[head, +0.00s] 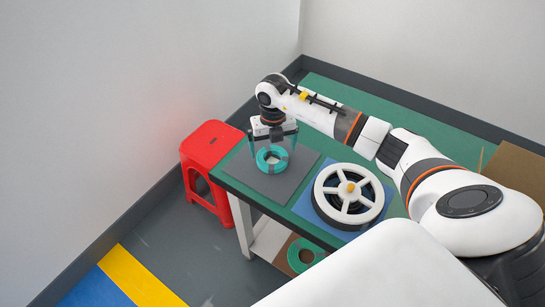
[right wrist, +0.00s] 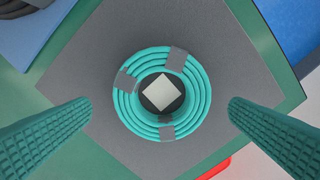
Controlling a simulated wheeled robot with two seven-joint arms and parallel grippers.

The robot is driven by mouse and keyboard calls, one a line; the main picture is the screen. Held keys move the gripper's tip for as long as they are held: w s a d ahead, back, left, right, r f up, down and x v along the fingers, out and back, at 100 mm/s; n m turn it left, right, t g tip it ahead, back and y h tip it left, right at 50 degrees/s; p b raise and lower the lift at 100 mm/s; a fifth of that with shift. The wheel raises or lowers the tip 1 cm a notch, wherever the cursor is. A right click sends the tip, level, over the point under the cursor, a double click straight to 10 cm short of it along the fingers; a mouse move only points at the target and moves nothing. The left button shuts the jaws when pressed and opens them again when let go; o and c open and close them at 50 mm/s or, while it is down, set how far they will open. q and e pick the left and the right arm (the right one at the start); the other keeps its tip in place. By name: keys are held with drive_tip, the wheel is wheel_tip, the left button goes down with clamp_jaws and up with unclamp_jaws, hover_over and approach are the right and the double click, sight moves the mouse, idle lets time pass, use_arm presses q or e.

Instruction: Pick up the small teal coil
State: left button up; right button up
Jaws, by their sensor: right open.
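The small teal coil (head: 272,158) lies on a dark grey mat (head: 300,160) at the near left corner of the green table. In the right wrist view the coil (right wrist: 162,92) is in the middle, bound with several grey tape bands, with a pale square (right wrist: 162,92) showing in its centre. My right gripper (head: 272,155) is above the coil, pointing down. Its two green ridged fingers are spread wide on either side of the coil, apart from it, with nothing between them gripped. My left gripper is not in view.
A white spoked reel (head: 325,195) with black cable sits on a blue mat (head: 312,219) to the right. A red stool (head: 208,146) stands left of the table. Another green coil (head: 294,257) is on the lower shelf. A brown board (head: 515,168) is at right.

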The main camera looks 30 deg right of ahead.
sight(273, 161)
wheel_tip(273, 161, down, 3)
drive_tip(key=shift+f, duration=0.2)
drive_tip(key=c, duration=0.9)
